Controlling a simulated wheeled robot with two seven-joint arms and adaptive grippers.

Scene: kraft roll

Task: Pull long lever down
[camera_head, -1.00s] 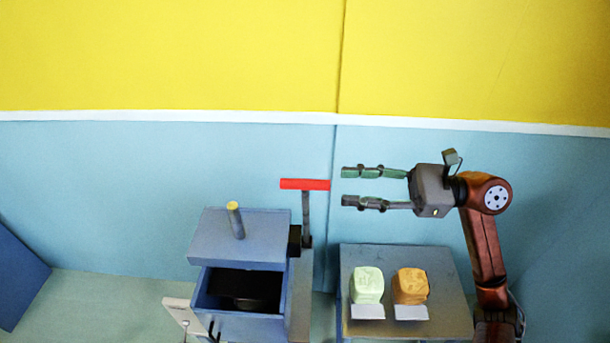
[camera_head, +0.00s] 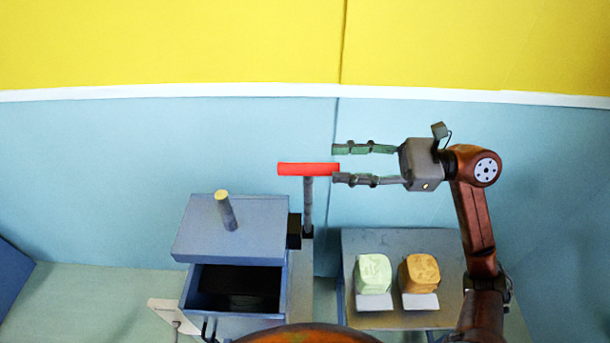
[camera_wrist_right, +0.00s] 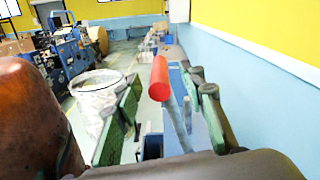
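The long lever has a red crossbar handle (camera_head: 308,169) on an upright grey shaft (camera_head: 307,205), beside the blue box. My right gripper (camera_head: 335,164) is open, its two fingers pointing left at the right end of the red handle. The handle's end reaches about the fingertips, nearer the lower finger. In the right wrist view the red handle (camera_wrist_right: 159,78) appears between the two open green fingers. I cannot tell whether a finger touches it. My left gripper is not in view.
A blue box (camera_head: 232,229) with a dark opening and a yellow-tipped stub (camera_head: 226,211) stands left of the lever. A grey table (camera_head: 405,240) at right holds a pale green block (camera_head: 373,273) and an orange block (camera_head: 418,272). The wrist view shows a white bin (camera_wrist_right: 98,92).

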